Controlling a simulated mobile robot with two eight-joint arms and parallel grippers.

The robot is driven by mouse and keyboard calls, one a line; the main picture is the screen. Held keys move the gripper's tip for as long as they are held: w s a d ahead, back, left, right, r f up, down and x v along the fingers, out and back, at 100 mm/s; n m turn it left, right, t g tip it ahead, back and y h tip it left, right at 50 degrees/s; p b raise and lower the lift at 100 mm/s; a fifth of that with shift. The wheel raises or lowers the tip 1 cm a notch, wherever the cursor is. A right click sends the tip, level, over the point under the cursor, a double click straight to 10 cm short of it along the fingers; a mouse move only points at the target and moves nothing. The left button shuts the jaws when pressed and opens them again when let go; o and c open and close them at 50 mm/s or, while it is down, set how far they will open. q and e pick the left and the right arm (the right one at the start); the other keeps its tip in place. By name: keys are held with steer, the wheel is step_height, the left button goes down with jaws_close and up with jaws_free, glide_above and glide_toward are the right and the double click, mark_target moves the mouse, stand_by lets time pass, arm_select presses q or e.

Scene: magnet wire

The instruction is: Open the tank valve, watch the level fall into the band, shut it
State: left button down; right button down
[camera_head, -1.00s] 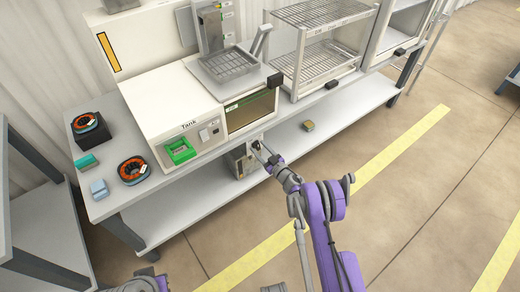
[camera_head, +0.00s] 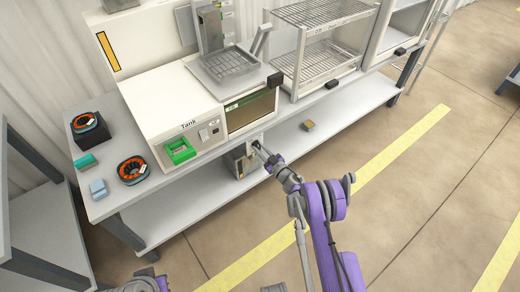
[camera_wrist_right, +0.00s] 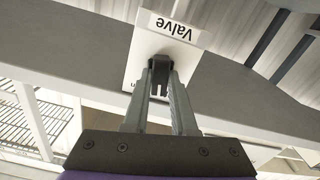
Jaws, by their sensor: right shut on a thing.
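The tank (camera_head: 165,105) is a white box with a "Tank" label on the bench. A green-framed panel (camera_head: 180,151) is on its front; any level or band is too small to read. In the right wrist view, a white plate marked "Valve" (camera_wrist_right: 174,27) sits at the bench edge. My right gripper (camera_wrist_right: 160,72) is shut on a dark valve handle (camera_wrist_right: 158,88) just below that plate, and its fingers partly hide the handle. In the head view the right gripper (camera_head: 260,150) reaches the bench's front edge.
A grey metal box (camera_head: 238,162) is below the bench edge, close to my right gripper. Two orange-and-black coils, one (camera_head: 132,171) on the bench top, and small blocks (camera_head: 98,188) are at the left. A wire rack (camera_head: 325,62) stands right. The floor in front is clear.

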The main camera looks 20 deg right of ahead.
steer(key=n+b, duration=0.2)
steer(key=n, duration=0.1)
steer(key=shift+f+b, duration=0.15)
steer(key=shift+b, duration=0.2)
steer(key=shift+n+b, duration=0.85)
steer(key=shift+n, duration=0.75)
steer(key=c, duration=0.7)
jaws_free()
steer(key=p+v, duration=0.1)
steer(key=v, duration=0.9)
steer(key=shift+s+d, duration=0.1)
steer(key=shift+s, duration=0.3)
steer(key=shift+r, duration=0.25)
